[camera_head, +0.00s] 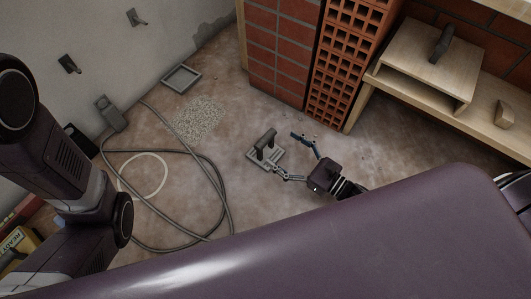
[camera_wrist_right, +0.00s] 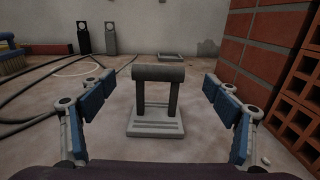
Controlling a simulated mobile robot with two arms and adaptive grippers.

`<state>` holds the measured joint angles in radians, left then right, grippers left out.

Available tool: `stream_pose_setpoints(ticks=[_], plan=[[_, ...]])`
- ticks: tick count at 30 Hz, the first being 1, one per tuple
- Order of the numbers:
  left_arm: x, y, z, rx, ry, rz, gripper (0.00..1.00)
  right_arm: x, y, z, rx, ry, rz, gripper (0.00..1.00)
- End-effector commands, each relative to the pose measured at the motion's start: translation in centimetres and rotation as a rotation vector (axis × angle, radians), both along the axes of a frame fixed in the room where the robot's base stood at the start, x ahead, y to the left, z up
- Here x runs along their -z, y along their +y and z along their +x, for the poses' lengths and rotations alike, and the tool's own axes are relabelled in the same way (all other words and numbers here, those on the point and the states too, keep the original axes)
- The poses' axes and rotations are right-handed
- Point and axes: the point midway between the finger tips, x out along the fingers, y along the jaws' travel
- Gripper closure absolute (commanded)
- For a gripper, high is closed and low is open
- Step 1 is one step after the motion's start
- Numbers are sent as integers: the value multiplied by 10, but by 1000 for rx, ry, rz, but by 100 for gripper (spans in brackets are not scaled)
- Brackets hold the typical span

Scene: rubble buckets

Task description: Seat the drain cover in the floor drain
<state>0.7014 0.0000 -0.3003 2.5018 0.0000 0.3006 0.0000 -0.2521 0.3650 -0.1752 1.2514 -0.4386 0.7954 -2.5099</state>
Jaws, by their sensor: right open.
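The drain cover is a grey slotted plate (camera_head: 265,155) with a dark bar handle on two posts. It lies flat on the floor and also shows in the right wrist view (camera_wrist_right: 155,124), upright and centred. My right gripper (camera_head: 288,156) is open and empty, with its fingers spread on either side of the cover's handle in the wrist view, apart from it. The floor drain (camera_head: 181,78) is a square grey frame in the floor near the back wall; it also shows small in the wrist view (camera_wrist_right: 170,56). My left gripper is out of view.
A dark hose (camera_head: 222,180) loops over the floor at left, beside a pale ring (camera_head: 143,176). Gravel (camera_head: 198,120) lies between drain and cover. A brick wall (camera_head: 282,55), hollow bricks (camera_head: 345,65) and a wooden bench (camera_head: 450,125) stand right.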

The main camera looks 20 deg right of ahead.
Motion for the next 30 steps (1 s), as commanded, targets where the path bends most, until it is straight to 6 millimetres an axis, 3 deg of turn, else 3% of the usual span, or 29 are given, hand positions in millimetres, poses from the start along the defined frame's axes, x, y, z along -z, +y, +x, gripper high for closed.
stream_pose_setpoints(ticks=[15,24,30], plan=[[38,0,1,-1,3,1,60,2,38,53,1,-2,1,18],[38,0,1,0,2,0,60,0,42,57,2,2,1,18],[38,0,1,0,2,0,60,0,42,57,2,3,2,39]])
